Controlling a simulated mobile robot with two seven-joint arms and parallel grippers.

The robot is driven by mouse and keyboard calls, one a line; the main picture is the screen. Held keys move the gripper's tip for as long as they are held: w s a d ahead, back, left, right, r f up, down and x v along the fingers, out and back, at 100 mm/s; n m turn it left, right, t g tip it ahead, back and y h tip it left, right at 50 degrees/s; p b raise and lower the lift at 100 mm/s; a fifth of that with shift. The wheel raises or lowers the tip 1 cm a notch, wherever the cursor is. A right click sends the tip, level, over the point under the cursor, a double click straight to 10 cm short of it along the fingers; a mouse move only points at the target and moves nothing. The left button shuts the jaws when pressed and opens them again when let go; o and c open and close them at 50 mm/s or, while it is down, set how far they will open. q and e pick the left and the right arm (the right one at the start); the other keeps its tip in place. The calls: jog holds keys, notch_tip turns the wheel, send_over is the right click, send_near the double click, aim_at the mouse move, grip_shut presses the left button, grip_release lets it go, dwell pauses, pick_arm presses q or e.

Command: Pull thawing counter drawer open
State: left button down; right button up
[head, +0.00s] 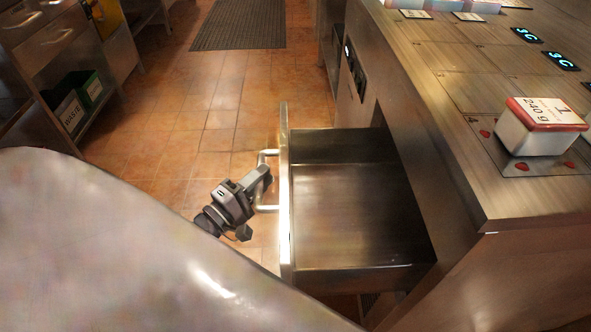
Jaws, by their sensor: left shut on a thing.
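The thawing counter (455,120) stands on the right with its steel drawer (345,215) pulled out to the left. The drawer is empty as far as I see, and its front panel (285,205) is seen from above. The drawer's bar handle (267,209) is on the outer side of that panel. My left gripper (264,178) is at the handle and shut on it, coming in from the left. Its fingertips are partly hidden against the handle. My right gripper is not in view.
A white box with a red rim (540,128) sits on the counter top near small lit displays (562,61). A large pale rounded surface (110,250) fills the lower left. Tiled floor (215,110) lies open beyond, with a dark mat (238,25) and steel drawers (45,40) at left.

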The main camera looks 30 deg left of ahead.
pick_arm(q)
jog(key=s+a, duration=0.6)
jog(key=a, duration=0.4)
jog(key=shift+s+p, duration=0.35)
jog(key=shift+s, duration=0.05)
jog(key=c, duration=1.1)
grip_release()
jog(key=shift+o, duration=0.2)
jog(key=r+v, duration=0.1)
jog(key=v, duration=0.6)
jog(key=shift+f, duration=0.45)
jog(key=shift+s, duration=0.15)
